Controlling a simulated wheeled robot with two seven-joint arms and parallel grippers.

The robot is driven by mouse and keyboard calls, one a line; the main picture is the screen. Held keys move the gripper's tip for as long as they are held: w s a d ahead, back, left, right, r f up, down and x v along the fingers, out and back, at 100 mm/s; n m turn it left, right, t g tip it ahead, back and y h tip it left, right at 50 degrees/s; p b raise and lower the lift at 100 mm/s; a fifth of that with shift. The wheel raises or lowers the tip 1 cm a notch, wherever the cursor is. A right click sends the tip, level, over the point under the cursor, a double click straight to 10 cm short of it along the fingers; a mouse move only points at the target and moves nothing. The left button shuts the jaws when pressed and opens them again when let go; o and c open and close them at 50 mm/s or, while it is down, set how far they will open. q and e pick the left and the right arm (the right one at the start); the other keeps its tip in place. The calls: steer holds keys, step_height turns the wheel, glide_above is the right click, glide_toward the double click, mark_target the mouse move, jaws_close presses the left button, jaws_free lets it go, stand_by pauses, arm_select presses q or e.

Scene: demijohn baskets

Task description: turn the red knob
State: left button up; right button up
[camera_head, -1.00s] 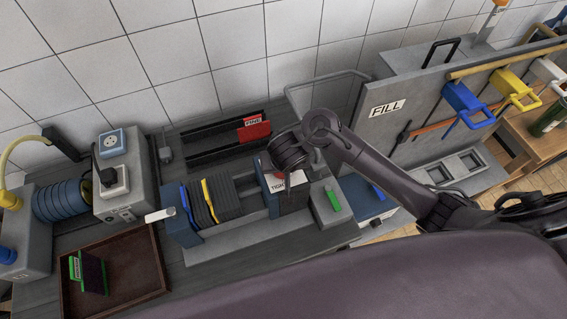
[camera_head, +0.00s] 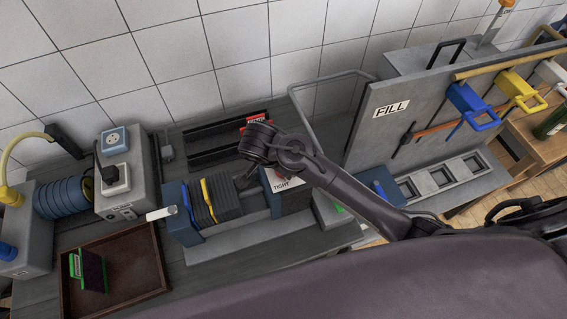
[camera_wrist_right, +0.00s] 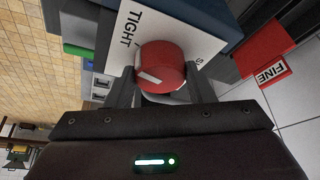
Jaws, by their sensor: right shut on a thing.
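The red knob (camera_wrist_right: 165,66) has a white mark on its face and sits on a white plate (camera_wrist_right: 190,25) lettered TIGHT. The plate is on the front of a blue-and-dark block, and its lettering also shows in the head view (camera_head: 290,184). My right gripper (camera_wrist_right: 161,84) is shut on the knob, one finger on each side. My left gripper is not in view.
A red piece labelled FINE (camera_head: 257,119) lies in a rail behind my wrist. Dark plates with a yellow one (camera_head: 208,199) stand left of the knob's block. A brown tray (camera_head: 135,262) is at front left. The FILL panel (camera_head: 390,135) stands to the right.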

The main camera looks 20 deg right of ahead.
steer(key=shift+w+m, duration=0.1)
steer(key=shift+m, duration=0.5)
steer(key=o, duration=1)
steer(key=shift+d, duration=0.1)
steer(key=shift+r, duration=0.1)
steer(key=shift+a+r+b, duration=0.25)
steer(key=shift+b, duration=0.05)
steer(key=b+v, duration=0.1)
steer(key=v, duration=0.3)
steer(key=shift+r+b, duration=0.1)
steer(key=shift+b, duration=0.25)
steer(key=p+v, duration=0.2)
steer(key=v, duration=0.1)
steer(key=shift+d+p, duration=0.15)
steer(key=shift+p, duration=0.15)
